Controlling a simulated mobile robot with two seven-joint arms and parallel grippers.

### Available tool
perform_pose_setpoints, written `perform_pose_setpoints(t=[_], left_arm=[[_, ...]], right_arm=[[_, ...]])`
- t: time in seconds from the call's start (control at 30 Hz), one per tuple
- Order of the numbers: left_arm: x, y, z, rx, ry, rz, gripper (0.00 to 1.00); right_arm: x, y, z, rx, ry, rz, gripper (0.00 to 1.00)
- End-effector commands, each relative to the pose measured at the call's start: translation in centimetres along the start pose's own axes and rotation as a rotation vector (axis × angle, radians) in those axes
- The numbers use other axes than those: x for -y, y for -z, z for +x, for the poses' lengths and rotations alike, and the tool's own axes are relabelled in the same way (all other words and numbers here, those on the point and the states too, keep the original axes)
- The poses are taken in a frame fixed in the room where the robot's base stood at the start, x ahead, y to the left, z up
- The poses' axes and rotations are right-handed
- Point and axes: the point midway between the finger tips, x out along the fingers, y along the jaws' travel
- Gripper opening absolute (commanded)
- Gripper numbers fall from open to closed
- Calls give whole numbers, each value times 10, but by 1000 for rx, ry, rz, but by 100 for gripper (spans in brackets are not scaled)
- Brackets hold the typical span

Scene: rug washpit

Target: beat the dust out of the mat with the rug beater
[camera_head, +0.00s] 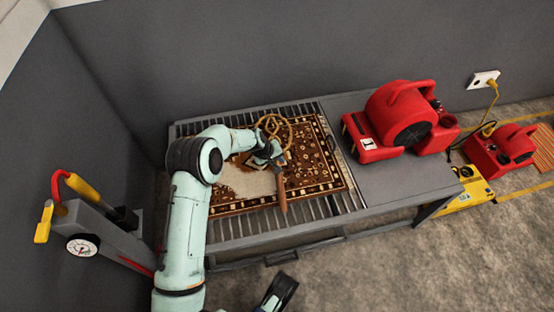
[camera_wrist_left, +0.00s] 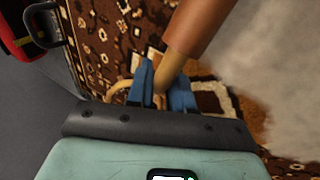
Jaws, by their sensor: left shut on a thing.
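The patterned brown mat (camera_head: 318,165) lies flat on the slatted grate of a grey bench. A pale dusty patch (camera_head: 240,184) covers its left part and also shows in the left wrist view (camera_wrist_left: 275,55). My left gripper (camera_head: 276,160) is over the mat, its blue fingers (camera_wrist_left: 164,84) shut on the rug beater. The beater's brown handle (camera_head: 282,190) points toward the near edge, and its looped tan head (camera_head: 273,127) points toward the back. I cannot tell whether the beater touches the mat. My right gripper (camera_head: 277,292) shows partly at the bottom edge, its opening unclear.
A red blower (camera_head: 400,120) stands on the bench's solid right part. Another red blower (camera_head: 503,150) sits farther right near a yellow unit (camera_head: 468,190) and a wall socket (camera_head: 484,79). A grey post with a gauge (camera_head: 83,246) stands left. Walls close the back and left.

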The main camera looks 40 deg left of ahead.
Motion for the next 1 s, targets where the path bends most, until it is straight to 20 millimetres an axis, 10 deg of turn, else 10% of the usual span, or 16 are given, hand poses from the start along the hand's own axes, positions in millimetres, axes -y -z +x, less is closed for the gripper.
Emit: perform_pose_setpoints(t=[0.5, 1.0], left_arm=[[-14, 4, -27, -2, -3, 1, 0], [4, -1, 10, -3, -2, 1, 0]], right_arm=[[3, 0, -16, -3, 1, -1, 63], [-1, 0, 8, 0, 0, 0, 63]])
